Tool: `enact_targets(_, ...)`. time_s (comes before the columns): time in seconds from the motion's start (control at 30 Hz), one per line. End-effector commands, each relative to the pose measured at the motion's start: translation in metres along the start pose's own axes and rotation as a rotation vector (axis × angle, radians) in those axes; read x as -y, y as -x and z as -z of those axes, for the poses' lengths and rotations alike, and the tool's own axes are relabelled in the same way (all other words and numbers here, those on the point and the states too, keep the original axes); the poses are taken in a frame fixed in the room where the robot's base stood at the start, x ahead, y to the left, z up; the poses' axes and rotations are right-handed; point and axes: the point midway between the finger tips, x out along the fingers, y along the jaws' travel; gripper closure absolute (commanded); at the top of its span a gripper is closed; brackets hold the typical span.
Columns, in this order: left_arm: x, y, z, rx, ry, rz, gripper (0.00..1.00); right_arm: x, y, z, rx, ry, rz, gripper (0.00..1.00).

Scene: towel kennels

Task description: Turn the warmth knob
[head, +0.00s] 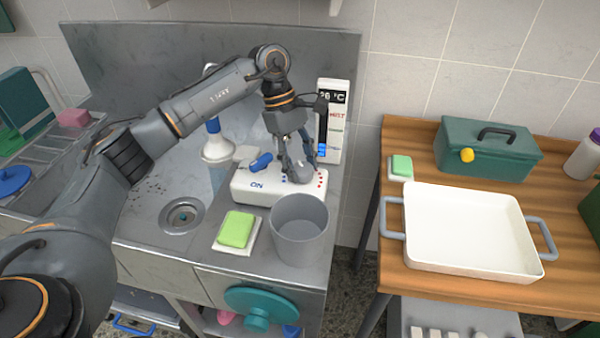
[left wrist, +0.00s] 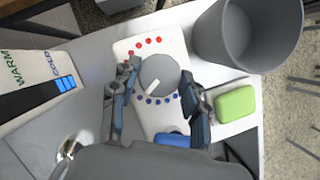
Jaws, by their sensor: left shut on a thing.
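The warmth knob is a round grey dial (left wrist: 160,72) on a white control box (head: 262,186). Red dots lie along one side of it and blue dots along the other. In the left wrist view its white pointer line points down and left, toward the blue dots. My left gripper (head: 298,165) comes down on the knob from above, a finger on each side, shut on it. In the head view the fingers hide most of the knob. A white gauge (head: 333,150) stands behind, with a temperature display on top and a few blue bars lit at its cold end.
A blue lever (head: 261,162) sits on the box beside the knob, near the word ON. A grey bucket (head: 300,232) and a green sponge (head: 236,229) stand in front. A sink drain (head: 182,216) lies left. A wooden table (head: 440,286) with a white tray (head: 408,215) is at right.

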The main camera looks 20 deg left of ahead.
Motion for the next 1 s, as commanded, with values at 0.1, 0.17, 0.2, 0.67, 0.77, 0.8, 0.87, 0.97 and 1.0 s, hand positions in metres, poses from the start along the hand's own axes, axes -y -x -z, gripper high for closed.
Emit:
enact_targets(0.1,-0.002,-0.002,0.001,0.000,-0.067,0.025,0.86,0.000,-0.011,-0.001,0.000,0.000,0.000,0.60)
enact_targets(0.17,-0.002,-0.001,0.000,-0.001,-0.096,0.036,0.86,0.000,-0.013,-0.001,0.000,0.000,0.000,0.60)
enact_targets(0.2,-0.002,-0.001,0.001,-0.001,-0.113,0.043,0.86,0.000,-0.015,-0.001,0.000,0.000,0.000,0.60)
enact_targets(0.67,-0.002,0.000,0.000,-0.001,-0.191,0.077,0.86,0.000,-0.021,-0.002,0.000,0.000,0.000,0.60)
enact_targets(0.77,-0.002,0.000,0.000,-0.001,-0.191,0.077,0.86,0.000,-0.021,-0.002,0.000,0.000,0.000,0.60)
enact_targets(0.8,-0.002,0.000,0.000,-0.001,-0.191,0.077,0.86,0.000,-0.021,-0.002,0.000,0.000,0.000,0.60)
enact_targets(0.87,-0.002,0.000,0.000,-0.001,-0.191,0.077,0.86,0.000,-0.021,-0.002,0.000,0.000,0.000,0.60)
enact_targets(0.97,-0.002,0.000,0.000,-0.001,-0.190,0.077,0.52,0.000,-0.021,-0.002,0.000,0.000,0.000,0.60)
enact_targets(1.0,-0.002,0.000,0.000,-0.001,-0.190,0.077,0.44,0.000,-0.021,-0.002,0.000,0.000,0.000,0.60)
